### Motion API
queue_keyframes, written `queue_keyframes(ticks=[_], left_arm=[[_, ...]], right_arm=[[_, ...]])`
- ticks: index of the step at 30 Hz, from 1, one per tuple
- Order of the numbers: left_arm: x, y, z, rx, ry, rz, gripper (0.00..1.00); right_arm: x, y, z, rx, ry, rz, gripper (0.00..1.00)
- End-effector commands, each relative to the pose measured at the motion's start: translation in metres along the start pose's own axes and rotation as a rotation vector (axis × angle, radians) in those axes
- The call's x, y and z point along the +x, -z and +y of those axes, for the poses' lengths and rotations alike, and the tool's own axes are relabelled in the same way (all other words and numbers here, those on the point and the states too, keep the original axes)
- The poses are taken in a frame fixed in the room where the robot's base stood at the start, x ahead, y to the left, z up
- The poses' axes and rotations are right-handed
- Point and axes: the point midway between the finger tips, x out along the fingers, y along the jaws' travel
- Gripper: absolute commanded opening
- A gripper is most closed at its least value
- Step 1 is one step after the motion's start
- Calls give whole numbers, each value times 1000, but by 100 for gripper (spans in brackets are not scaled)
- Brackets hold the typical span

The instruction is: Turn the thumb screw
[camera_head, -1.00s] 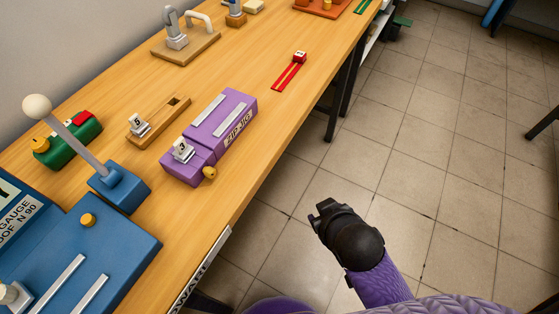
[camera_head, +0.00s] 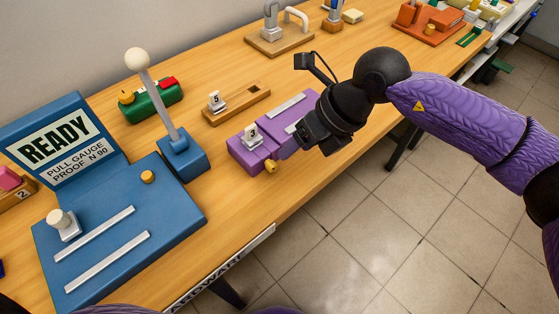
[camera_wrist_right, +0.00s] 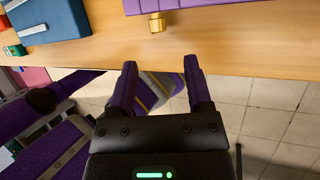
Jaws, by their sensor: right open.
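A purple zip jig (camera_head: 270,142) stands near the table's front edge, with a small block numbered 3 on its left part. A brass knob, which looks like the thumb screw (camera_head: 271,166), sticks out of its front side. In the right wrist view the brass knob (camera_wrist_right: 157,22) is at the top centre, ahead of the fingertips and apart from them. My right gripper (camera_head: 312,140) is to the right of the knob, in front of the jig, and hides part of it. Its two fingers (camera_wrist_right: 160,82) are apart with nothing between them. My left gripper is out of view.
A blue pull gauge (camera_head: 110,220) with a READY sign, a lever and a white knob stands at left. A wooden holder (camera_head: 237,104) with block 5 and a green device (camera_head: 150,102) stand behind. Tiled floor (camera_head: 350,250) lies beyond the table's front edge.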

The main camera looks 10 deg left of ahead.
Motion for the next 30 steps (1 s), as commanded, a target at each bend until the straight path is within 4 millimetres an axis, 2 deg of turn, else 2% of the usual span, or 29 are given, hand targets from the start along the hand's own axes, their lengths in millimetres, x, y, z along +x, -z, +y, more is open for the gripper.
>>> queue_keyframes(ticks=[1,3,7,11,18,27,30], left_arm=[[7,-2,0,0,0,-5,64],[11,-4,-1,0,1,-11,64],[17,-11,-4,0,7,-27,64],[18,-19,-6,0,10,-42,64],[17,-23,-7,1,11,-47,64],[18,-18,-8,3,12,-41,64],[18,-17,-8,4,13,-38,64]], right_arm=[[16,2,-1,0,-4,2,64],[33,2,0,-1,-5,1,64],[56,1,1,-1,-5,-1,64],[65,0,2,-2,-6,-3,64],[65,0,2,-2,-5,-4,64],[65,0,2,-2,-6,-4,1],[65,0,2,-2,-6,-4,0]])
